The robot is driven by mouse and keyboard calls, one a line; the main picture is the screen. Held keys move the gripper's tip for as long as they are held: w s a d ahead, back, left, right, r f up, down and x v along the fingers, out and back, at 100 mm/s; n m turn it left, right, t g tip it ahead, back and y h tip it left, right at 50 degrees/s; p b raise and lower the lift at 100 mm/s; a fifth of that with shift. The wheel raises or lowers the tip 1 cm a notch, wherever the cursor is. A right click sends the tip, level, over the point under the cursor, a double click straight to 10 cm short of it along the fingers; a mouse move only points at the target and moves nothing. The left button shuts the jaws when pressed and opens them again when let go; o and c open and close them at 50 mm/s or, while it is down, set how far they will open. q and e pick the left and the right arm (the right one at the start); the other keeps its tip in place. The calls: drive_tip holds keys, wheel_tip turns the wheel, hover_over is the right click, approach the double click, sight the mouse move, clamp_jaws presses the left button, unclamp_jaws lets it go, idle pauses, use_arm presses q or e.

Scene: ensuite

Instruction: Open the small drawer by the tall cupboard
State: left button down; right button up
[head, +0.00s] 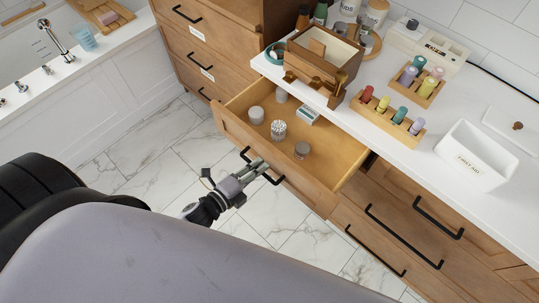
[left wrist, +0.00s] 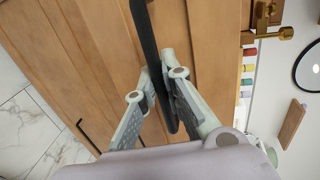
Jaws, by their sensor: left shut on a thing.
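The small drawer (head: 335,190) is pulled well out from the wooden cabinet, next to the tall cupboard (head: 185,50). Inside it stand several small jars and a small box (head: 308,115). My left gripper (head: 262,170) is at the drawer front, shut on the black handle (head: 274,180). In the left wrist view, the black handle (left wrist: 146,40) runs between the two fingers of my left gripper (left wrist: 165,82). My right gripper is not in view.
The white counter (head: 400,160) above holds a wooden box (head: 322,55), racks of coloured bottles (head: 392,117) and a white first aid bin (head: 475,155). A bathtub (head: 40,60) is at the upper left. The marble floor (head: 160,150) before the drawer is clear.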

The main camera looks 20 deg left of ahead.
use_arm(q)
drive_tip(key=f+v, duration=0.1)
drive_tip(key=v, duration=0.5)
drive_tip(key=c, duration=2)
unclamp_jaws()
drive_tip(key=shift+s+f, duration=0.1)
drive_tip(key=shift+f, duration=0.05)
drive_tip(key=shift+c, duration=0.2)
drive_tip(key=o, duration=0.3)
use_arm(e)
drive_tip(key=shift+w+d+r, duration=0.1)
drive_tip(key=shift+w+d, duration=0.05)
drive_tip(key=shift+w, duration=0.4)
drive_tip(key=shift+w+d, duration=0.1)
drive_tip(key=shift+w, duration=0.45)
use_arm(q)
drive_tip(key=shift+o, duration=0.2)
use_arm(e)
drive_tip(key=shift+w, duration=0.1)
use_arm(q)
drive_tip(key=v, duration=1.2)
